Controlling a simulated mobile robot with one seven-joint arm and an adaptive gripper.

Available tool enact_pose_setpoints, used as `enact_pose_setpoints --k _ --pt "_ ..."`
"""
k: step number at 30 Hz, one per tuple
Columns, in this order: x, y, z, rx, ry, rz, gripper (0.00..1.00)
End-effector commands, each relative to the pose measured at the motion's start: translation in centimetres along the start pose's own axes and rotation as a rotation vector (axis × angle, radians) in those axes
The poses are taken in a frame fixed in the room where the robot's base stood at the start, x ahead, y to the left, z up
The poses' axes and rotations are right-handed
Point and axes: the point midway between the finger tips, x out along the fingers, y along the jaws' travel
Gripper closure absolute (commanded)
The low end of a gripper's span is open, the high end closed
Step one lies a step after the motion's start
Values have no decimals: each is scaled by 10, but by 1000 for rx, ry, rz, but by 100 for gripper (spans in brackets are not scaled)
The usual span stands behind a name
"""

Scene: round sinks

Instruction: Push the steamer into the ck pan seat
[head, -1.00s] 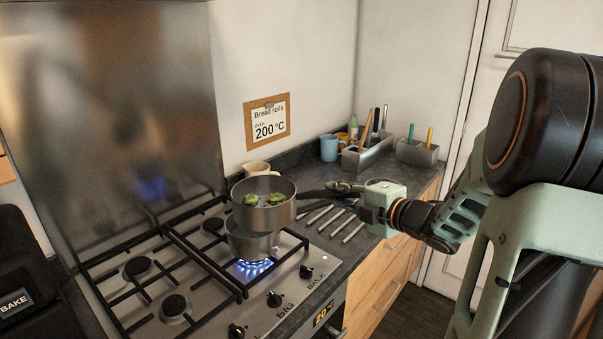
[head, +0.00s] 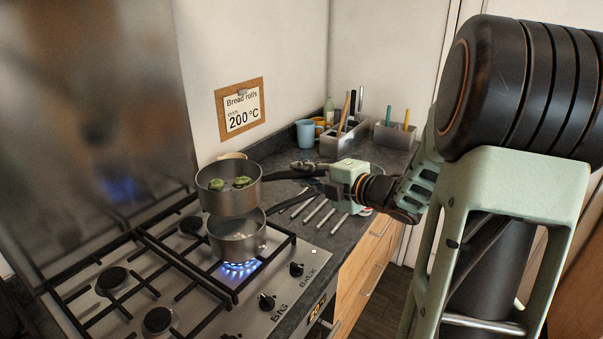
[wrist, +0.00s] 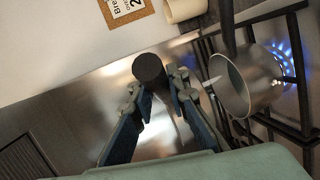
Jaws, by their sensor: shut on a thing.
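The steamer (head: 229,198) is a round metal pot with green pieces inside, in the head view over the stove. My gripper (head: 328,178) is shut on its dark handle, to the right of the pot. In the wrist view my fingers (wrist: 156,92) close around a dark round handle end (wrist: 149,67). The pan (head: 238,246) stands on a lit burner below the steamer, its dark handle pointing right. The steamer overlaps the pan's back rim in the picture, a little left of its middle. I cannot tell whether they touch. The pan also shows in the wrist view (wrist: 250,88).
Blue flame (head: 240,267) burns under the pan. Black grates (head: 180,262) cover the stove. A cream cup (head: 232,156) stands behind the steamer. A blue mug (head: 306,133) and utensil holders (head: 343,143) stand at the back. Several metal rods (head: 318,210) lie right of the stove.

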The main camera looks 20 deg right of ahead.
Motion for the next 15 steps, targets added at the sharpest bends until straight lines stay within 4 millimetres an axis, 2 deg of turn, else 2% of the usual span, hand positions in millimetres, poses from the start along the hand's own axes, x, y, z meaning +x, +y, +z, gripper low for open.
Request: enact_pose_setpoints --k 5,15 --pt "0 -3 1 4 1 2 100" --pt "7 -32 2 4 1 2 100"
